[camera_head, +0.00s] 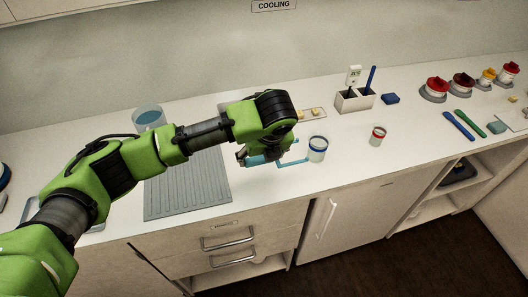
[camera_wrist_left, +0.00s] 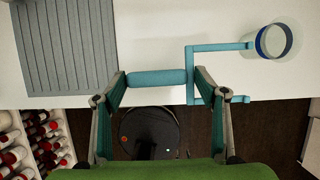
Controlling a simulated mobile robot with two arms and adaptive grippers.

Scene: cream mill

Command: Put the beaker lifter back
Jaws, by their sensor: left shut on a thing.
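The beaker lifter is a light blue tool with a thick handle (camera_wrist_left: 157,77) and a two-pronged fork (camera_wrist_left: 191,62). My left gripper (camera_wrist_left: 160,80) is shut on its handle, at the counter's front edge; the same gripper (camera_head: 250,157) shows in the head view, with the fork (camera_head: 292,163) pointing right. A glass beaker with a blue band (camera_head: 317,150) stands on the counter just right of the fork; it also shows in the wrist view (camera_wrist_left: 273,42). The prong tip is close to the beaker; I cannot tell whether they touch. My right gripper is not in view.
A grey ribbed mat (camera_head: 188,190) lies left of the gripper, with a glass vessel of blue liquid (camera_head: 148,117) behind. A red-banded cup (camera_head: 377,136) stands right of the beaker. The counter between is clear.

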